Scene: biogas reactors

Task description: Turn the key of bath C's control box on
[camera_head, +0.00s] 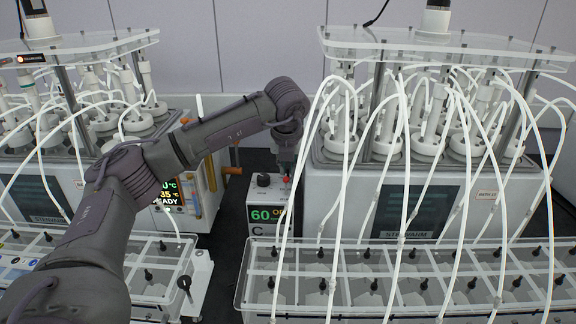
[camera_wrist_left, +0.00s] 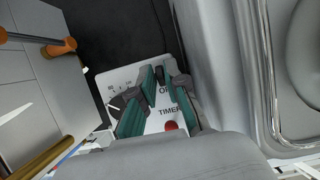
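Bath C's control box (camera_head: 265,207) stands between two baths. Its front shows a green "60", orange lettering partly hidden by tubes and a letter C. My left arm reaches across to it, with the left gripper (camera_head: 285,168) pointing down over the right part of its top. In the left wrist view, the two green-padded fingers of the left gripper (camera_wrist_left: 160,98) are apart over the white top panel (camera_wrist_left: 112,82). The panel carries "TIMER", a partly covered "O…" label, a red button (camera_wrist_left: 171,126) and a dark knob (camera_wrist_left: 115,106). My right gripper is out of view.
The bath on the right (camera_head: 420,205) stands close beside the box. White tubes hang in front, down to a clear-topped rack (camera_head: 400,300). Another bath stands at left with a lit display (camera_head: 168,192).

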